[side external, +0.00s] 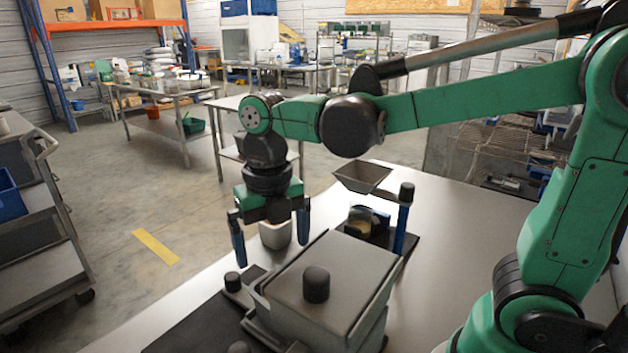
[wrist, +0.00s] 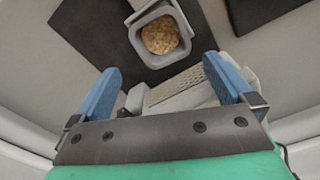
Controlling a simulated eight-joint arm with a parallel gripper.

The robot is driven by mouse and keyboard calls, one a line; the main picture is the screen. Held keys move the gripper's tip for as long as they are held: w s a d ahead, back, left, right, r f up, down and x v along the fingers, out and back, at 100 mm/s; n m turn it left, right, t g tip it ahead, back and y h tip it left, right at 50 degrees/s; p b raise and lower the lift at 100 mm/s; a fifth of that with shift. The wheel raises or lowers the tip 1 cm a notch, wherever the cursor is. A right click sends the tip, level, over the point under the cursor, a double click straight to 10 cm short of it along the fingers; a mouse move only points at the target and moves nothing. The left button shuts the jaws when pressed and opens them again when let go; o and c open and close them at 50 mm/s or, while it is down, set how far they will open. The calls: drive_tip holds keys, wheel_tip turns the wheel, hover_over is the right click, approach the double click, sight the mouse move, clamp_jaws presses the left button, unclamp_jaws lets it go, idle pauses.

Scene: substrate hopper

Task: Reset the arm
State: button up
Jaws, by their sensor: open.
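My gripper (side external: 270,240) hangs downward over the bench, with its two blue fingers apart and nothing seen held between them. It also shows in the wrist view (wrist: 162,76). A pale cup (side external: 275,234) stands behind the fingers in the side view, partly covered by them. A grey square hopper (side external: 362,177) is held on a blue post (side external: 402,225) to the right of my gripper. A dark holder with tan material (side external: 363,225) is below it. In the wrist view, a grey square-rimmed container holds brown grainy material (wrist: 160,36), beyond the fingertips.
A large grey lidded box (side external: 340,268) with a black knob (side external: 316,285) stands close in front of my gripper. A dark mat (side external: 190,325) lies at the front of the bench. The bench's right side (side external: 480,225) is clear.

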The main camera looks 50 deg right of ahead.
wheel_tip(320, 180, down, 8)
drive_tip(key=shift+f, duration=0.15)
wheel_tip(320, 180, up, 20)
drive_tip(key=w+d+f+m, duration=0.2)
drive_tip(key=f+m, duration=0.1)
drive_tip(key=m, duration=1)
drive_tip(key=w+d+f+m, duration=0.2)
drive_tip(key=f+m, duration=0.2)
drive_tip(key=m, duration=0.8)
drive_tip(key=shift+w+d+m, duration=0.15)
drive_tip(key=shift+w+m, duration=0.1)
drive_tip(key=shift+m, duration=0.15)
